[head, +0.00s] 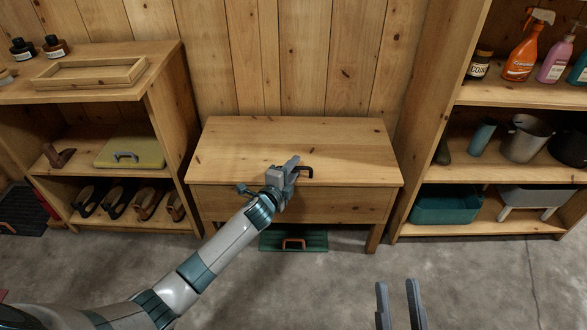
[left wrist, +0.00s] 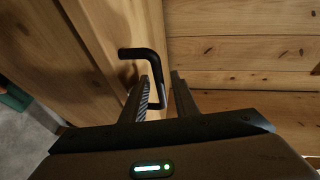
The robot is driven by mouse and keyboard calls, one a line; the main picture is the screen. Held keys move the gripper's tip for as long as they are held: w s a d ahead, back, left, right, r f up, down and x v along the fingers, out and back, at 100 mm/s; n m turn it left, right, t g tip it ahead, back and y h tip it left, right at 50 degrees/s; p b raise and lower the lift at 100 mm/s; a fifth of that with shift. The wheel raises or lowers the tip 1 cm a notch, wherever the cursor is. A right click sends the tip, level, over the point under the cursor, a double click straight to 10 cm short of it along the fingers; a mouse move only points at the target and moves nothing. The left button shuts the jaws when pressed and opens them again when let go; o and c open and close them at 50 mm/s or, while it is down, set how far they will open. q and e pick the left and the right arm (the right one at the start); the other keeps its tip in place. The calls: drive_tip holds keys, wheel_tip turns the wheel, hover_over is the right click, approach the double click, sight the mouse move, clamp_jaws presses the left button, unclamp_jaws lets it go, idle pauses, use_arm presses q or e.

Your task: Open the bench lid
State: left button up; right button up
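The wooden bench (head: 250,150) stands against the back wall with its lid down flat. A black handle (head: 306,170) sits at the lid's front edge; it also shows in the left wrist view (left wrist: 158,66). My left gripper (head: 292,168) is at the handle. In the left wrist view its fingers (left wrist: 162,88) are apart, with the handle's bar between them and a gap on the right finger's side. Part of the handle is hidden behind the left finger. My right gripper (head: 400,300) is open and empty, low in the head view, away from the bench.
A shelf (head: 120,92) with a tray and shoes stands left of the bench. Another shelf (head: 520,92) with bottles, pots and bins stands close on the right. A green mat-like item (head: 270,241) lies under the bench. The concrete floor in front is clear.

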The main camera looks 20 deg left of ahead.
use_arm(q)
clamp_jaws()
